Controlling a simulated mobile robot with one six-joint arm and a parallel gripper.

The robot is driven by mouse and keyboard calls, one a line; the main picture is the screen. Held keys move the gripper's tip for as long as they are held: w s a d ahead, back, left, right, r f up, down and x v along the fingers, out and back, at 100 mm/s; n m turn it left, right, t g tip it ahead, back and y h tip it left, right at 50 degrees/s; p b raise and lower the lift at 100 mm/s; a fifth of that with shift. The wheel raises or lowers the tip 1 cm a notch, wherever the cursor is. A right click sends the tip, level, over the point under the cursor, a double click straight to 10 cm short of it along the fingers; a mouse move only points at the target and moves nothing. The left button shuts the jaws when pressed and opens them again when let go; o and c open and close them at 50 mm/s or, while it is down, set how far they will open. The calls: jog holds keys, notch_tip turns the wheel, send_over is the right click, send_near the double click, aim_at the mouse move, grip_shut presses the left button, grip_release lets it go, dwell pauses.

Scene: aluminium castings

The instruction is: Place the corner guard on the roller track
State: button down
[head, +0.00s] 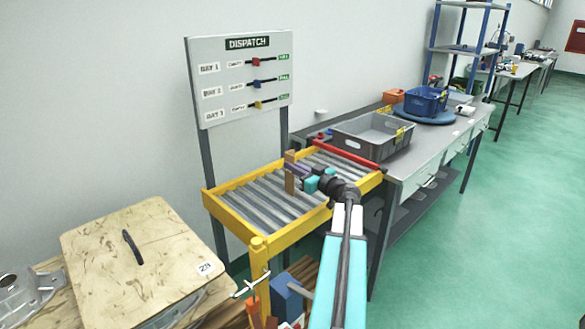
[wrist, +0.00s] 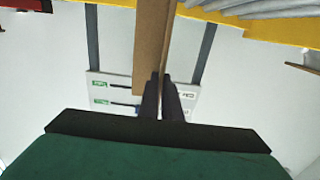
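The corner guard is a brown L-shaped strip (head: 289,182). It is held upright over the roller track in the head view, and runs up from the fingers in the wrist view (wrist: 151,45). My gripper (head: 299,171) is shut on it, with one thin flange between the two dark fingers (wrist: 162,95). The roller track has a yellow frame (head: 283,238) and grey rollers; its yellow edge (wrist: 275,32) shows at the upper right of the wrist view. Whether the guard's lower end touches the rollers I cannot tell.
A dispatch board (head: 240,85) stands behind the track. A red bar (head: 345,155) lies at the track's right end, beside a bench with a grey crate (head: 372,150) and a blue crate (head: 426,101). The rollers look clear.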

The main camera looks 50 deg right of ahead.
jog(key=shift+f+b, duration=0.15)
jog(key=shift+b, duration=0.15)
jog(key=c, duration=2)
grip_release()
jog(key=shift+r+p, duration=0.25)
jog(key=shift+p, duration=0.15)
jog(key=s+b, duration=0.1)
jog(key=s, duration=0.3)
jog(key=s+a+b, duration=0.1)
jog(key=s, duration=0.3)
jog(key=s+b, duration=0.1)
jog(key=s, duration=0.3)
jog(key=shift+a+f, duration=0.1)
jog(key=shift+a, duration=0.05)
jog(key=shift+s, duration=0.1)
